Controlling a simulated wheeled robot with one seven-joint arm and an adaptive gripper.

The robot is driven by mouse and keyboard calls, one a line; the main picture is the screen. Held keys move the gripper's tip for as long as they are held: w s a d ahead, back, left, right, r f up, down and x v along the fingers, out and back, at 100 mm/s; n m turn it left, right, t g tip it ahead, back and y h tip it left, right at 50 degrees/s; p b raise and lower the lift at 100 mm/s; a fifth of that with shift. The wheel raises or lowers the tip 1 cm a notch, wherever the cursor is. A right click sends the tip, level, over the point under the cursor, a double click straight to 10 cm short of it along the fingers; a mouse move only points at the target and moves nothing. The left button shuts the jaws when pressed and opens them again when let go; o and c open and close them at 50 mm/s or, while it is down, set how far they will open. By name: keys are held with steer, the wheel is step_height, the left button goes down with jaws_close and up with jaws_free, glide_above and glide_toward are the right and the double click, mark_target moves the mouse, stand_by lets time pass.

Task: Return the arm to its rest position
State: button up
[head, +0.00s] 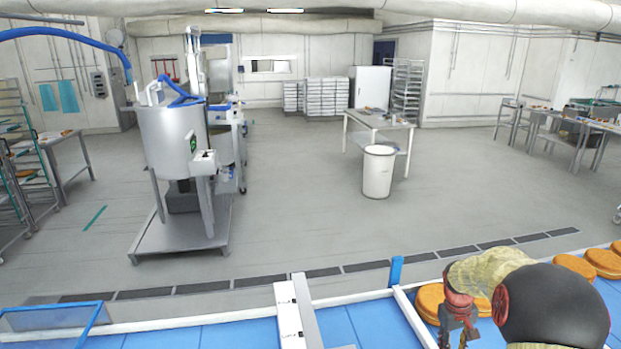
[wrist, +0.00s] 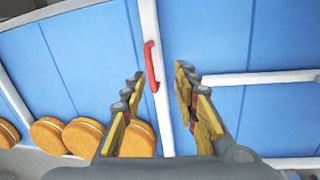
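My gripper (head: 458,330) is low at the right of the head view, over the blue work surface (head: 370,325), with part of my arm in front of it. In the wrist view my gripper (wrist: 160,78) has its two yellow-padded fingers spread apart with nothing between them. A white rail (wrist: 148,30) with a red handle-like piece (wrist: 151,66) shows beyond the fingertips. The lower ends of the fingers hide part of one filled round.
Several brown filled rounds (wrist: 82,137) lie on the blue surface, and some show at right in the head view (head: 604,262). White rails divide the surface. A blue post (head: 396,271) stands at its far edge. A steel kettle (head: 172,140) and white bin (head: 378,172) stand beyond.

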steer(key=s+a+r+t+b, duration=0.2)
steer(key=s+a+b, duration=0.3)
steer(key=s+a, duration=0.3)
steer(key=s+a+r+t+y+b, duration=0.1)
steer(key=s+a+r+b, duration=0.3)
steer(key=s+a, duration=0.4)
steer(key=s+a+r+t+b, duration=0.2)
steer(key=s+a+b, duration=0.4)
steer(key=s+a, duration=0.3)
steer(key=shift+s+r+t+y, duration=0.4)
steer(key=shift+s+r, duration=0.4)
steer(key=shift+s, duration=0.35)
steer(key=shift+a, duration=0.1)
